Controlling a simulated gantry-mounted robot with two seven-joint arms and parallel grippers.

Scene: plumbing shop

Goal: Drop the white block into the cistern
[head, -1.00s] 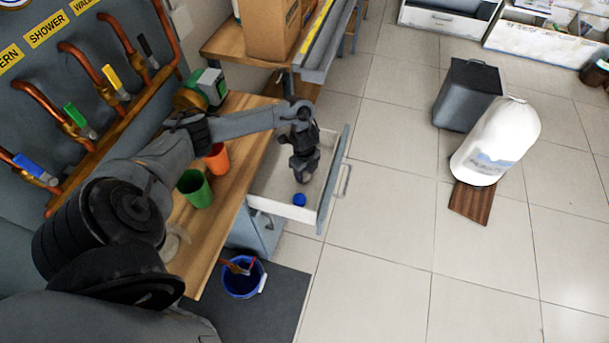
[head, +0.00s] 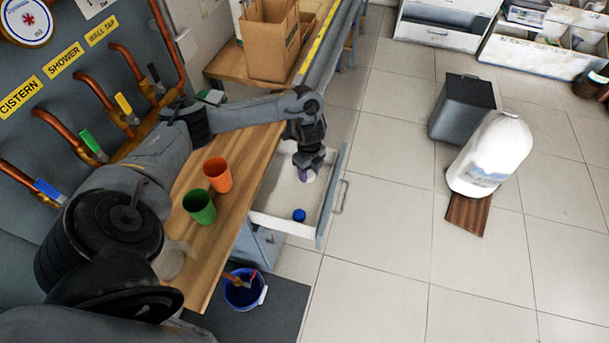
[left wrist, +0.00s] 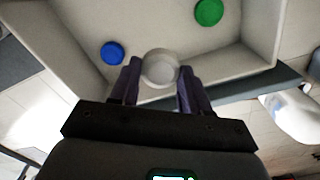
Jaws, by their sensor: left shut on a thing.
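The white block (left wrist: 160,66), round in outline, sits between the fingers of my left gripper (left wrist: 155,84) in the left wrist view. In the head view my left gripper (head: 308,168) is shut on it above the open drawer, and only a small pale part of the block shows at the fingertips. The block appears clear of the drawer floor. A sign reading CISTERN (head: 20,97) is on the wall panel at the left; I cannot make out the cistern itself. My right gripper is not in view.
The open drawer (head: 275,221) holds a blue round piece (head: 299,215); a green one (left wrist: 208,12) shows in the left wrist view. Orange (head: 218,174) and green (head: 200,206) cups stand on the wooden bench (head: 222,248). A blue bucket (head: 243,290) stands below.

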